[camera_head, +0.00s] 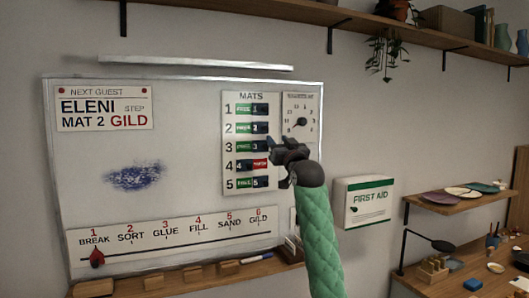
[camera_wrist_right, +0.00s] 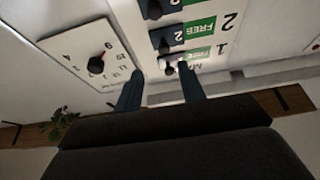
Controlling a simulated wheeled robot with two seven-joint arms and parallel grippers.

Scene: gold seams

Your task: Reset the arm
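My right gripper (camera_head: 279,146) is in front of the whiteboard, at the right edge of the MATS panel (camera_head: 231,142). In the right wrist view its two dark fingers (camera_wrist_right: 160,88) are apart, with nothing held between them. The row 1 slider knob (camera_wrist_right: 169,69) shows just beyond the fingertips; I cannot tell whether they touch it. The right arm has a green quilted sleeve (camera_head: 321,235) and reaches up from below. Rows 1, 2, 3 and 5 show green labels; row 4 shows a red one (camera_head: 260,163). My left gripper is not in view.
A dial (camera_head: 301,122) is right of the MATS panel. The whiteboard (camera_head: 190,180) has a blue smudge and a step strip with a red marker (camera_head: 97,257) at BREAK. A ledge with blocks runs below. A first aid box (camera_head: 366,203) and shelves (camera_head: 460,206) are right.

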